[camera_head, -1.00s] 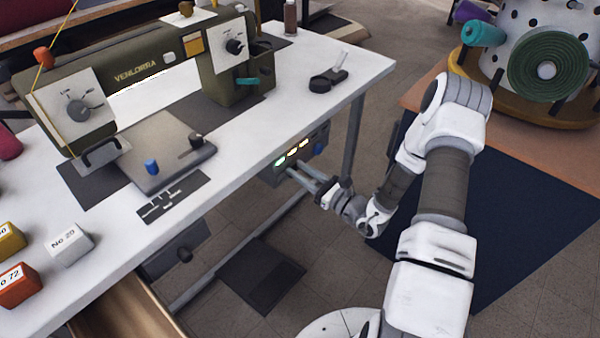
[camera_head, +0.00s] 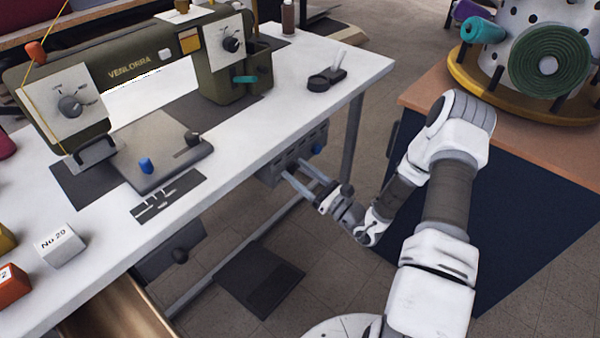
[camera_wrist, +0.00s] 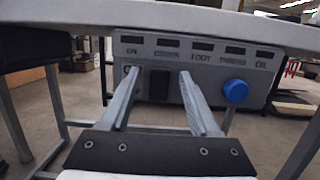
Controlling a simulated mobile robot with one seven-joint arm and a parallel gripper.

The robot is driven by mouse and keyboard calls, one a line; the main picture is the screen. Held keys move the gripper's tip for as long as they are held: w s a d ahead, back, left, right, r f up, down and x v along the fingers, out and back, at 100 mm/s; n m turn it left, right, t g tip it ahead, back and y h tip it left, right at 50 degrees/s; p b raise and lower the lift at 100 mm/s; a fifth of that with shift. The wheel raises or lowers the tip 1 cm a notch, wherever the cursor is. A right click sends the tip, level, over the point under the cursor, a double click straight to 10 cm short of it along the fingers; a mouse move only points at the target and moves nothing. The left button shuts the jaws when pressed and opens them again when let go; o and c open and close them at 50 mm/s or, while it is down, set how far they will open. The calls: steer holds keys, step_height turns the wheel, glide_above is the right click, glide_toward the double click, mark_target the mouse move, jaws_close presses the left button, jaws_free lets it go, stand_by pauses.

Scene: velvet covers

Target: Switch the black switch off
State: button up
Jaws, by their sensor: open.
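The black switch (camera_wrist: 159,86) is a dark upright rectangle on the front of a grey control panel (camera_wrist: 200,68) in the wrist view. The panel hangs under the table edge and also shows in the head view (camera_head: 275,176). My gripper (camera_wrist: 158,73) is open, its two fingers on either side of the switch in the picture, with nothing between them. Whether the tips touch the panel, and which way the switch is tipped, I cannot tell. In the head view my gripper (camera_head: 296,172) reaches to the panel front, where the switch is not clear.
A blue knob (camera_wrist: 236,91) sticks out right of my right finger. Several dark indicator windows line the panel top. The white tabletop (camera_head: 270,130) overhangs, with a green sewing machine (camera_head: 130,75) on it. A grey table leg (camera_head: 352,145) stands right of the panel.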

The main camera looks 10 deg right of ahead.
steer(key=shift+d, duration=0.1)
steer(key=p+v, duration=0.2)
steer(key=v, duration=1.5)
steer(key=shift+s+p, duration=0.25)
steer(key=shift+p, duration=0.1)
